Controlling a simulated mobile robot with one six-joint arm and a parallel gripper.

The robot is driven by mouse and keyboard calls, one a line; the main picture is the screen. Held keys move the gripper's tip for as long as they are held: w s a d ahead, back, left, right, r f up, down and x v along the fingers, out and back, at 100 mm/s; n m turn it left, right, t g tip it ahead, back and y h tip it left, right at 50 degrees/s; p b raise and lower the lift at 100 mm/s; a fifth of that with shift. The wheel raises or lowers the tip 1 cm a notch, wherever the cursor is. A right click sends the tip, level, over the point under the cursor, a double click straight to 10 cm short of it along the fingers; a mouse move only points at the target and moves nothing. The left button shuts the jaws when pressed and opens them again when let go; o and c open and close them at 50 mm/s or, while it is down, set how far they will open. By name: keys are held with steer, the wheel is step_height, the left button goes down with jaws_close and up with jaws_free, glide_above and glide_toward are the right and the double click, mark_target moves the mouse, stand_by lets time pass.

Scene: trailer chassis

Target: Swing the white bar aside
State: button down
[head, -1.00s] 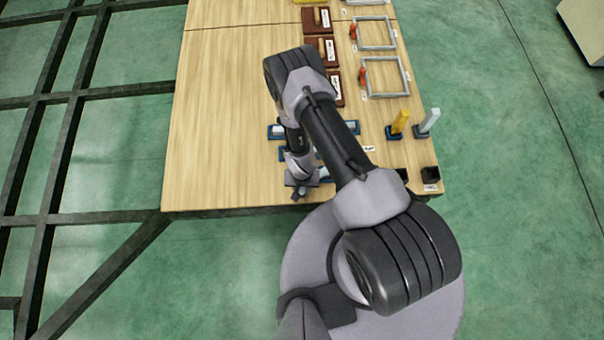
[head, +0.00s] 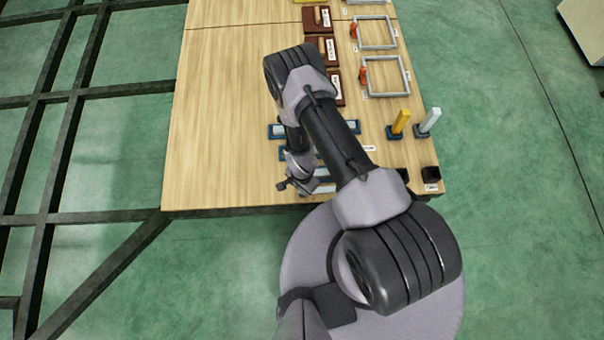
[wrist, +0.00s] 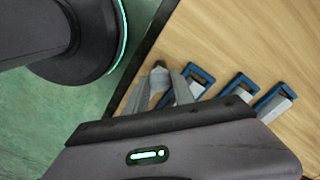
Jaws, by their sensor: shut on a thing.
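My gripper (head: 288,185) is low over the table's near edge, mostly hidden by my arm in the head view. In the wrist view my gripper (wrist: 158,88) is shut on a pale grey piece (wrist: 158,74) with a rounded, darker top. I cannot tell whether this piece is part of a white bar. Pale bars in blue holders lie flat beside it; one holder (wrist: 206,72) is just right of the fingers, with others further right. In the head view a pale bar (head: 322,189) lies near the front edge. An upright white bar (head: 432,118) stands on a dark base at the right, apart from my gripper.
A yellow upright bar (head: 401,119) stands left of the upright white one. A black box (head: 430,174) is at the front right corner. Grey frames with orange parts (head: 385,76) and brown boards (head: 322,48) are further back. The table's left side (head: 220,130) is clear.

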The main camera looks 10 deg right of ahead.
stand_by(0.3)
steer(key=c, duration=1.1)
jaws_free()
steer(key=shift+o, duration=0.2)
step_height(320, 180, up, 17)
steer(key=p, duration=0.6)
steer(key=shift+r, duration=0.2)
